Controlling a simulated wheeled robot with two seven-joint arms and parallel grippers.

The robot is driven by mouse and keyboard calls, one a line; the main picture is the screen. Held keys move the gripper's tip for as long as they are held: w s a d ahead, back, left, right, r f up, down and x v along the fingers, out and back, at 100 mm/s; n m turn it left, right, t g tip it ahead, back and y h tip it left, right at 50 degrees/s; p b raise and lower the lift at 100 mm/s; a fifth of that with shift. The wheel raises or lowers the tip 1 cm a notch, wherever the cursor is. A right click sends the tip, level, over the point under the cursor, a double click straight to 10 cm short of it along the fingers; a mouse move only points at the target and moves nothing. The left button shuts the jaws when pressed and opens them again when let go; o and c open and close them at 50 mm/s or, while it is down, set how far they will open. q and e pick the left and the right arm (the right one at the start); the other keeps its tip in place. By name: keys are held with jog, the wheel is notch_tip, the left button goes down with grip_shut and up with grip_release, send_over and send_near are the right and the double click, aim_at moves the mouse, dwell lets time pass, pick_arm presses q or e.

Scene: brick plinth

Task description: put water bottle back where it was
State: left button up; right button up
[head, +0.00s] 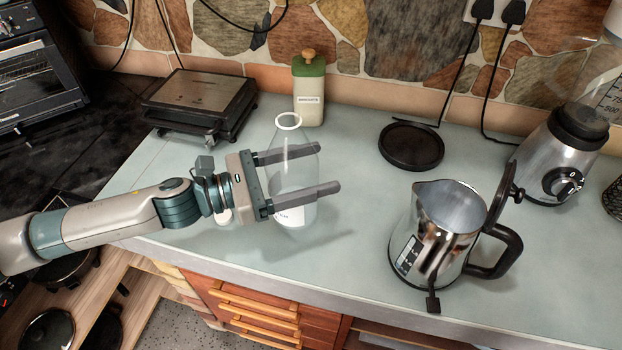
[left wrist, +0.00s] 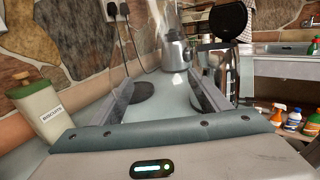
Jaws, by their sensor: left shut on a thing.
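The water bottle (head: 290,178) is clear, with a white ring at its mouth and a small label near its base. It is upright over the pale counter in the head view. My left gripper (head: 325,168) reaches in from the left and is shut on the bottle, one finger on each side of its body. I cannot tell whether the base touches the counter. In the left wrist view the fingers of my left gripper (left wrist: 160,88) show, but the clear bottle is hard to make out. My right gripper is not in view.
A steel kettle (head: 432,250) with its lid open stands at the right front. A black round base (head: 411,146), a blender (head: 553,160), a biscuits jar (head: 309,90) and a grill (head: 202,102) stand farther back. The counter between bottle and kettle is clear.

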pick_arm(q)
jog(key=shift+w, duration=0.1)
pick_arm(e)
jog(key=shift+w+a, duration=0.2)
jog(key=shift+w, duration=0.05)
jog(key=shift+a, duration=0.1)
pick_arm(q)
notch_tip(320, 180, down, 4)
jog(key=shift+r+p, duration=0.15)
jog(key=shift+p, duration=0.45)
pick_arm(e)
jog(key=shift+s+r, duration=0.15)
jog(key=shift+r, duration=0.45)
pick_arm(q)
jog(key=shift+f, duration=0.35)
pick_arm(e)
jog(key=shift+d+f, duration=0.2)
